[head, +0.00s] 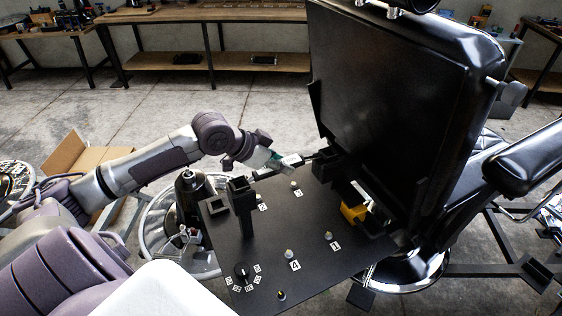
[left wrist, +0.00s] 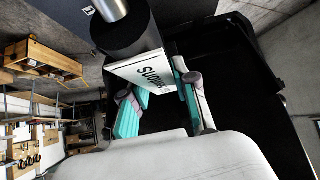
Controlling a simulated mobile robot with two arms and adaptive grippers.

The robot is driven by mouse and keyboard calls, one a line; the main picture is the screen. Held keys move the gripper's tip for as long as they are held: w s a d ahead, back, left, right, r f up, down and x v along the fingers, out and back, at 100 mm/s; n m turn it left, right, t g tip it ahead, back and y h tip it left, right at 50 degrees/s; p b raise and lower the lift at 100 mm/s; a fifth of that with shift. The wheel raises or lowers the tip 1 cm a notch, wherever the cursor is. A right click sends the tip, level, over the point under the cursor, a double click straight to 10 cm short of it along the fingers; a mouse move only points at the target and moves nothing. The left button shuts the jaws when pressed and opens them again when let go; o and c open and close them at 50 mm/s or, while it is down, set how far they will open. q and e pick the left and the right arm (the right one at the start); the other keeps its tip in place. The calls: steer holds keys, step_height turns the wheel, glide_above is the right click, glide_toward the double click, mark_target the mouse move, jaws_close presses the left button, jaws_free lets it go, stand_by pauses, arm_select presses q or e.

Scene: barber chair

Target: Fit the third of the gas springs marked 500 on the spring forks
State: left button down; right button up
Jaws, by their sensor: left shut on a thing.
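My left gripper (head: 272,160) is shut on a gas spring (head: 292,160) above the far edge of the black panel (head: 265,235), close to the chair back. In the left wrist view, the gas spring has a black body (left wrist: 125,35), a silver rod and a white label with dark lettering; I cannot read it surely. The teal fingers of the left gripper (left wrist: 160,105) are on either side of the labelled part. Small posts marked with numbers stand on the panel. I cannot tell which parts are the spring forks, or whether the spring touches anything. My right gripper is not in view.
The black barber chair back (head: 390,110) rises just right of the spring. A black upright bracket (head: 241,205), a yellow block (head: 354,213) and a dial (head: 241,270) are on the panel. A cardboard box (head: 85,165) is on the floor at left. Benches (head: 215,62) stand far back.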

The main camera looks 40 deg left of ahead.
arm_select(q)
steer(key=shift+s+f, duration=0.1)
steer(key=shift+f, duration=0.4)
steer(key=shift+f, duration=0.15)
steer(key=c, duration=0.8)
jaws_free()
steer(key=v, duration=1.2)
